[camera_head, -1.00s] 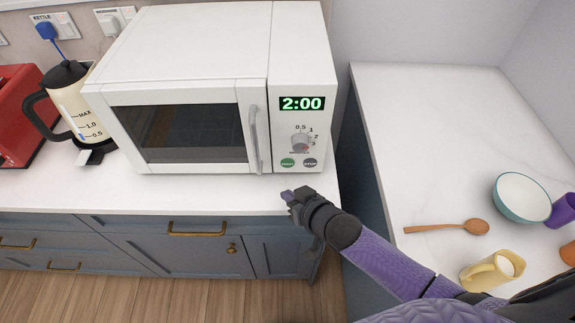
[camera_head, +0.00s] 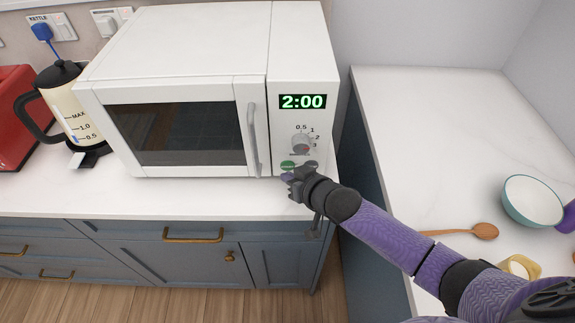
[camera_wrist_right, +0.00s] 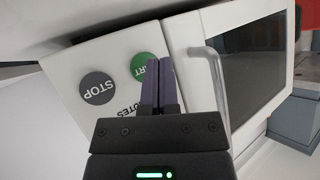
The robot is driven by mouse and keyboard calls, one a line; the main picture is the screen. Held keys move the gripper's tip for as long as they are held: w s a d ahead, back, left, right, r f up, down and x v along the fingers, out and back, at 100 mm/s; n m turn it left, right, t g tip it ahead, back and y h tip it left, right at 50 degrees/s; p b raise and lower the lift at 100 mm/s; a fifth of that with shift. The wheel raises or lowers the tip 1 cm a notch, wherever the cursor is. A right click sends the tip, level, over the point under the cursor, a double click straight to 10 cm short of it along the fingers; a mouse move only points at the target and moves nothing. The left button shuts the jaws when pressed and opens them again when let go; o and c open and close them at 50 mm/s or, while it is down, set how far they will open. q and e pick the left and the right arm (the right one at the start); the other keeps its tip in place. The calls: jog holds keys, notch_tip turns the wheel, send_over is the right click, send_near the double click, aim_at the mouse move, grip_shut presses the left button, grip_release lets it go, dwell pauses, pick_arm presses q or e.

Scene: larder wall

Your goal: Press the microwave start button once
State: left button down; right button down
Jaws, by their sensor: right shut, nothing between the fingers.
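The white microwave (camera_head: 190,50) stands on the counter with its door shut, and its green display (camera_head: 303,102) reads 2:00. The round green start button (camera_head: 287,165) is low on its panel, left of the grey stop button (camera_head: 311,164). My right gripper (camera_head: 287,177) is shut and empty, its fingertips just in front of and below the start button. In the right wrist view the purple fingers (camera_wrist_right: 158,82) partly cover the green start button (camera_wrist_right: 140,68); the grey stop button (camera_wrist_right: 97,88) is clear to the left. I cannot tell whether the fingertips touch the button. My left gripper is not in view.
The door handle (camera_head: 253,140) is close to the left of my right gripper. A kettle (camera_head: 70,100) and a red toaster (camera_head: 15,120) stand at the left.

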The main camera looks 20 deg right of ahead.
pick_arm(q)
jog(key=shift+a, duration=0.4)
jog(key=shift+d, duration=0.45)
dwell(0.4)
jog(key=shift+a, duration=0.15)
pick_arm(e)
jog(key=shift+w, duration=0.1)
jog(key=shift+w+d, duration=0.15)
jog(key=shift+w, duration=0.15)
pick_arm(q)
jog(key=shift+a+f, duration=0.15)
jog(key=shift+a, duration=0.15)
